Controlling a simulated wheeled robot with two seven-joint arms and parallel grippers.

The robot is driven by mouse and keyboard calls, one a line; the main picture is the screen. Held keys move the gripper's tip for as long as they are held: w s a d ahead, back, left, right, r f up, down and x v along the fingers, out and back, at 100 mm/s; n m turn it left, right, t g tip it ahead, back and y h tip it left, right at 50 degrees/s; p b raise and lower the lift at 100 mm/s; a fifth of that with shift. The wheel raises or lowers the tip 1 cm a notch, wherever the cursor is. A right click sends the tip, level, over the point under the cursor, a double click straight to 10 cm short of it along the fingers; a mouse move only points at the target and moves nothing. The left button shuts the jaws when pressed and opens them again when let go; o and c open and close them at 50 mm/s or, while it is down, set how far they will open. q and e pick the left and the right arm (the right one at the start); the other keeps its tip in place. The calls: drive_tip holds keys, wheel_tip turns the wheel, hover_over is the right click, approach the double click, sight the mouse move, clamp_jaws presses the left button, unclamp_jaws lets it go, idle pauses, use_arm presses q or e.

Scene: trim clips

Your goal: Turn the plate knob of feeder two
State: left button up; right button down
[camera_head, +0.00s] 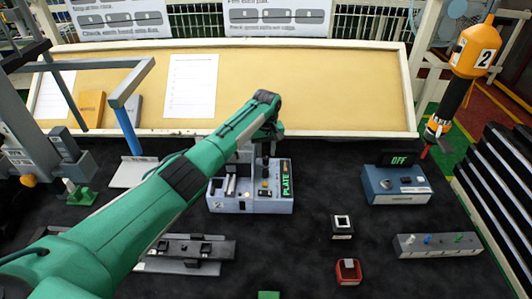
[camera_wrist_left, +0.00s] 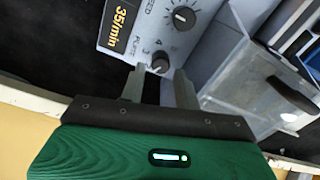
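In the head view a light grey feeder box (camera_head: 228,206), marked 2, stands mid-table with a black panel reading PLATE (camera_head: 286,182) in green on its right. My left arm reaches over it; its gripper (camera_head: 266,158) points down at the box, its fingers too small to judge there. The right gripper is out of view.
A blue-grey box reading OFF (camera_head: 396,184) stands right, below a hanging orange tool (camera_head: 474,48). A small black-and-white block (camera_head: 342,227), a red block (camera_head: 348,271) and a grey strip with coloured pegs (camera_head: 438,245) lie in front. A clear bin (camera_wrist_left: 248,85) adjoins the feeder.

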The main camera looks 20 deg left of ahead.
sight(266, 158)
use_arm(q)
wheel_tip(266, 158, down, 2)
drive_tip(key=shift+s, duration=0.1)
drive_tip(key=shift+f, duration=0.5)
clamp_jaws()
